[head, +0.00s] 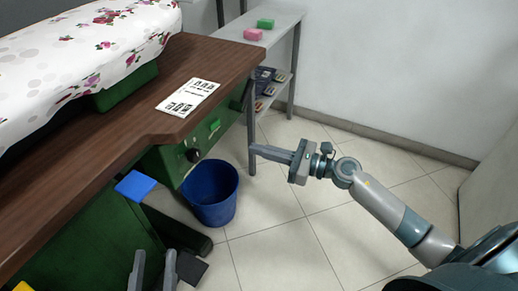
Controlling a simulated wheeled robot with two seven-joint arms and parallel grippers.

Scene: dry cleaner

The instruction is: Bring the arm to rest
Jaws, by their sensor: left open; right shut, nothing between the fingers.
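My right arm (400,217) comes in from the right and reaches left over the tiled floor. Its gripper (256,150) is shut and empty, its fingers pointing left toward the shelf leg and the desk's end. My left gripper (153,258) shows at the bottom left edge, its two grey fingers pointing up and apart, with nothing between them. The rest of my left arm is out of view.
A brown wooden table (196,56) with green drawers bears a floral cloth (80,40) and a printed sheet (188,97). A blue bin (210,200) stands on the floor. A grey shelf (285,22) holds pink and green blocks. Floor (290,250) is open at center.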

